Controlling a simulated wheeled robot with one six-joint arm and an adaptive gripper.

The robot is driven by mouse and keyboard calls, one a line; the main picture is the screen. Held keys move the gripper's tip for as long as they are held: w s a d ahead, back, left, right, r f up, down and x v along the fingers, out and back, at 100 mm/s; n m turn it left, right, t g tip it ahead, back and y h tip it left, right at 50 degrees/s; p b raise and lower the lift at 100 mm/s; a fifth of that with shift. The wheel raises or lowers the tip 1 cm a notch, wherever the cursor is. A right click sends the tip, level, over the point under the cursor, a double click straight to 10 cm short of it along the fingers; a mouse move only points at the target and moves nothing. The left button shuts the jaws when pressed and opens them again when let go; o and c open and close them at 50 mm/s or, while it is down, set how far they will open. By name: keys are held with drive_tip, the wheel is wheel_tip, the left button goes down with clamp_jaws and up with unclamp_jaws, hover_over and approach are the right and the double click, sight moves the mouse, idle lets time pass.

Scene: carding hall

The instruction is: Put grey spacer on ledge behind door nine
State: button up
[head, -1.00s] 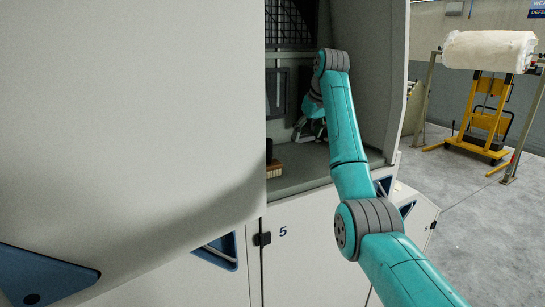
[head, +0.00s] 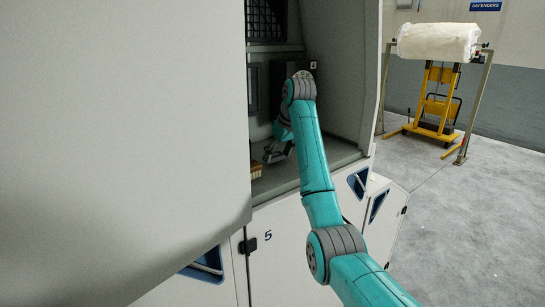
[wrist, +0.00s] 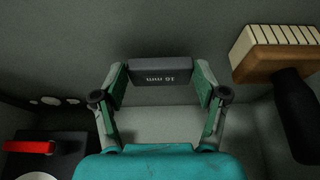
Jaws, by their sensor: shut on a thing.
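A dark grey spacer (wrist: 160,71) marked "16 mm" shows in the wrist view between my fingertips, its lettering upside down. My gripper (wrist: 161,85) is shut on it at both ends. In the head view my gripper (head: 274,152) is inside the open machine bay, low over its grey ledge (head: 285,180), and the spacer cannot be made out there. I cannot tell whether the spacer touches the surface below. The low door (head: 290,250) under the bay carries the number 5. No door marked nine is readable.
A wooden brush (wrist: 272,58) with pale bristles and a black handle lies right of my gripper in the wrist view. A red part (wrist: 28,147) is at left. A large pale panel (head: 120,120) bounds the bay's left. A yellow lift (head: 437,100) stands behind right.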

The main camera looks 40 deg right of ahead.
drive_tip(key=shift+f, duration=0.6)
drive_tip(key=shift+f, duration=0.1)
drive_tip(key=o, duration=1.1)
drive_tip(key=shift+o, duration=0.2)
